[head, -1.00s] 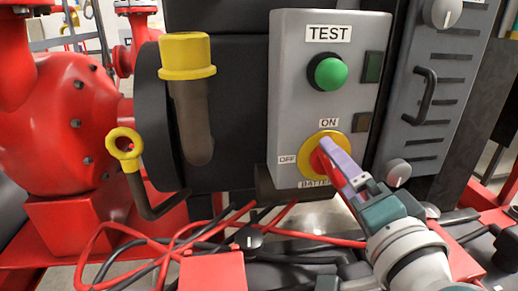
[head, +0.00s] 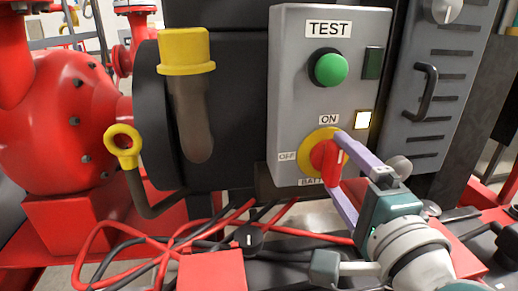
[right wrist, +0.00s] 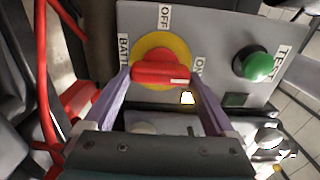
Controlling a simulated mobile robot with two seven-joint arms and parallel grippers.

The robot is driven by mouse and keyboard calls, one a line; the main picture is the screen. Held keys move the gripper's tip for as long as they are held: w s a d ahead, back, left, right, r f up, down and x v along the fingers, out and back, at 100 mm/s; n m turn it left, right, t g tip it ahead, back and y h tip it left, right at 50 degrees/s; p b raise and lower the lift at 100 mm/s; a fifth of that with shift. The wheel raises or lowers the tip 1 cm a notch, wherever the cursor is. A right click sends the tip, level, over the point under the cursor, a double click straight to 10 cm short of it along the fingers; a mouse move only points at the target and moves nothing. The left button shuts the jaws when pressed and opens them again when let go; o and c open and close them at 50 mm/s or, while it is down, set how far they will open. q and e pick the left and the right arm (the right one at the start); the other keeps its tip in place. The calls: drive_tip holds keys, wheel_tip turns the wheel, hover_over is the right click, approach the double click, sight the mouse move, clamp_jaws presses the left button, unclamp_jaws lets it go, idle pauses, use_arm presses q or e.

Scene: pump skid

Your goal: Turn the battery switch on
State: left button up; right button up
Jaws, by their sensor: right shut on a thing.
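The battery switch is a red handle (head: 325,158) on a round yellow plate (head: 311,148), low on the grey control box. The handle stands nearly upright, in line with the ON label (head: 328,119) above it; the OFF label (head: 287,156) is to its left. My right gripper (head: 340,163) is shut on the red handle, one purple finger at its upper end and one at its lower end. The right wrist view shows the handle (right wrist: 160,74) between the two fingers. A small square lamp (head: 363,120) beside the switch is lit. My left gripper is not in view.
A green button (head: 330,69) under the TEST label and a dark green square (head: 372,63) sit above the switch. A grey panel (head: 432,110) with a black handle stands to the right. Red and black cables (head: 180,243) lie below. A yellow-capped cylinder (head: 187,54) is left.

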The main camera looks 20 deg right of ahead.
drive_tip(key=o, duration=1.1)
drive_tip(key=shift+c, duration=0.2)
drive_tip(key=shift+s, duration=0.1)
drive_tip(key=v, duration=0.9)
drive_tip(key=shift+s+a+b, duration=0.1)
drive_tip(key=shift+s+b, duration=0.25)
drive_tip(key=shift+s, duration=0.05)
